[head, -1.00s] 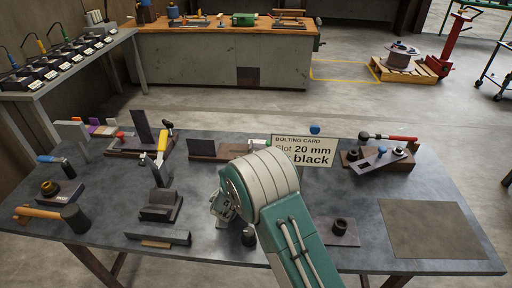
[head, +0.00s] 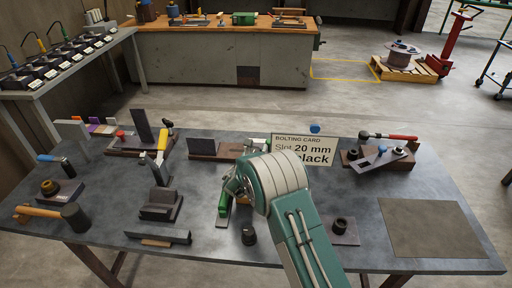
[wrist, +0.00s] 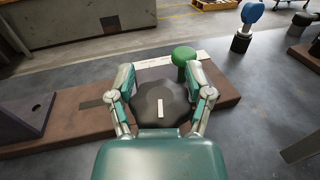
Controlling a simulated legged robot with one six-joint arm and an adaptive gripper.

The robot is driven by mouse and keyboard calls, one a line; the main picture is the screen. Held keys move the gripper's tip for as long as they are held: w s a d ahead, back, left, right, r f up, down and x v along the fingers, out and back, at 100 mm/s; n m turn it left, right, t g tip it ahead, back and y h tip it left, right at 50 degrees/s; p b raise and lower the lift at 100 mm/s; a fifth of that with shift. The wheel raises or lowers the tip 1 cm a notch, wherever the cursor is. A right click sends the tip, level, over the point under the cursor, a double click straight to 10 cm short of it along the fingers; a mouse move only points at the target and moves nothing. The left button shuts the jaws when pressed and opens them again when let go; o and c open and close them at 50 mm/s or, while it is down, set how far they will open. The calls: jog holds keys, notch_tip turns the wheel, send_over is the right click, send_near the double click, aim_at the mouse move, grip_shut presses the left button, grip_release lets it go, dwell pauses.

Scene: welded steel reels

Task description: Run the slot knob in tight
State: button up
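The slot knob (wrist: 160,105) is black and lobed, with a white bar mark on its top. In the wrist view it lies between the two fingers of my gripper (wrist: 160,82). The fingers are well apart, one at each side of the knob; whether they press on it is unclear. The knob is over a brown board (wrist: 72,112), which also shows in the head view (head: 202,147). A green knob (wrist: 183,55) and a pale strip (wrist: 155,62) are just beyond it. In the head view my arm hides the slot knob and the fingertips.
A dark stepped block (head: 160,205) is left of my gripper. A board with a red-handled tool (head: 390,138) is at right. The tan mat (head: 435,228) is bare.

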jog(key=shift+a+h, duration=0.1)
jog(key=shift+h, duration=0.2)
jog(key=shift+m+g+h, duration=0.4)
jog(key=shift+m+h, duration=0.3)
jog(key=o, duration=0.9)
jog(key=shift+o, duration=0.2)
notch_tip(320, 180, up, 10)
jog(key=shift+f, duration=0.1)
